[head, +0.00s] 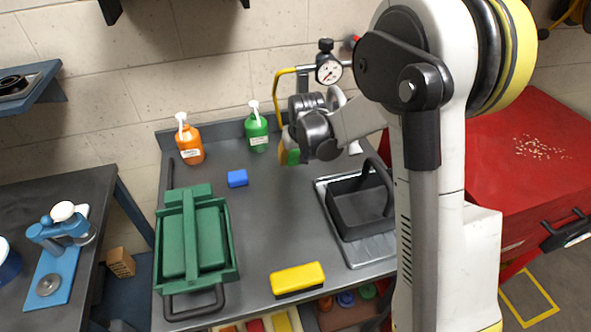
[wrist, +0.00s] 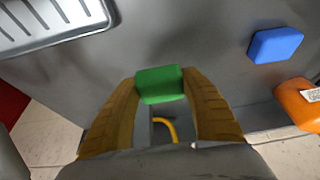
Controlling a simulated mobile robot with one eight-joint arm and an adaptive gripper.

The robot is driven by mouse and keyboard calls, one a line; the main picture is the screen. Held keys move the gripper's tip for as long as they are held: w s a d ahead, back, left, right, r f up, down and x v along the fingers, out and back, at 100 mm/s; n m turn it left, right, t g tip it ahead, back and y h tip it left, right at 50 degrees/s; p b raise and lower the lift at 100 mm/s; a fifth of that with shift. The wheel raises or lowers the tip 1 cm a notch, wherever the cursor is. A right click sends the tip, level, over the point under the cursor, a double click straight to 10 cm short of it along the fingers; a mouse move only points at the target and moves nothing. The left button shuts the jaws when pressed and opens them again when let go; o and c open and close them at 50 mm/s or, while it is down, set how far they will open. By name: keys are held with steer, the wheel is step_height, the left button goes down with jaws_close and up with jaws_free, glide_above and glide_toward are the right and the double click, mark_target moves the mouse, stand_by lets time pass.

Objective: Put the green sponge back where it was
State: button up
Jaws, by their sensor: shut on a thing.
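My gripper (wrist: 160,95) is shut on the green sponge (wrist: 160,84), which sits between its two fingertips in the wrist view. In the head view the green sponge (head: 293,156) shows at the end of my arm, partly covered by the gripper, over the back part of the grey worktop (head: 262,230). The wrist view shows grey surface beyond the sponge; I cannot tell the exact height of the sponge above it.
A blue sponge (head: 237,178), an orange bottle (head: 189,142) and a green bottle (head: 257,131) stand left of my gripper. A green toolbox (head: 230,275), a yellow sponge (head: 297,279) and a black caddy (head: 345,213) on a metal tray (head: 372,255) surround the clear middle.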

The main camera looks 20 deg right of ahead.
mark_target(295, 172)
steer(key=shift+f+b, duration=0.6)
steer(key=shift+f, duration=1.25)
steer(key=shift+f, duration=0.1)
steer(key=shift+f, duration=0.15)
steer(key=o, duration=1.3)
steer(key=shift+o, duration=0.2)
steer(key=shift+r, duration=0.2)
